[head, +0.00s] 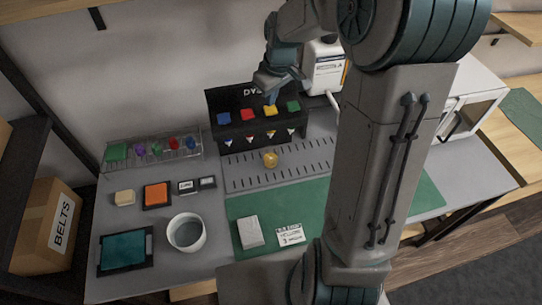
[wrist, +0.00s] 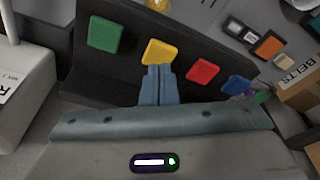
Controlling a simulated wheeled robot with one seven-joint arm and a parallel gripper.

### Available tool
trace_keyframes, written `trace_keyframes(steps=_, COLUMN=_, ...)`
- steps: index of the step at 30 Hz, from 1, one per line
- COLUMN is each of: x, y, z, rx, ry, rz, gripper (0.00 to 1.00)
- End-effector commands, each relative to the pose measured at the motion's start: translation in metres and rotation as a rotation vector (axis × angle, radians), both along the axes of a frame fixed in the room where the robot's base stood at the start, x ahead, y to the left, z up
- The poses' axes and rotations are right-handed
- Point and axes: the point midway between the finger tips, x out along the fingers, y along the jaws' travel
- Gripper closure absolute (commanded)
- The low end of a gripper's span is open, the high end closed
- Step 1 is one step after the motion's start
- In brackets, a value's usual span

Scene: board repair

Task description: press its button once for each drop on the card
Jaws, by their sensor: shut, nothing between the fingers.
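A black dye dispenser (head: 212,102) stands at the back of the table with blue (head: 223,118), red (head: 247,114), yellow (head: 270,111) and green (head: 293,106) buttons. My gripper (head: 271,97) is shut and empty, pointing down at the yellow button. In the wrist view its fingertips (wrist: 158,68) are at the near edge of the yellow button (wrist: 159,51); I cannot tell whether they touch. A small cup with yellow content (head: 270,159) stands below the yellow nozzle. The white card (head: 290,235) lies on the green mat (head: 318,194); its small print seems to read "yellow" and "3".
A rack of coloured items (head: 153,148) stands left of the dispenser. My arm hides part of the table's right side.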

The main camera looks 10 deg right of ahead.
Motion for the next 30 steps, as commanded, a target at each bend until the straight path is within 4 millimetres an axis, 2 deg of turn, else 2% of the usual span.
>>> trace_keyframes(steps=14, x=0.0, y=0.0, z=0.005, rx=0.0, ry=-0.001, rz=0.0, gripper=1.0)
trace_keyframes(steps=30, x=0.0, y=0.0, z=0.058, rx=-0.001, ry=-0.003, rz=0.0, gripper=1.0)
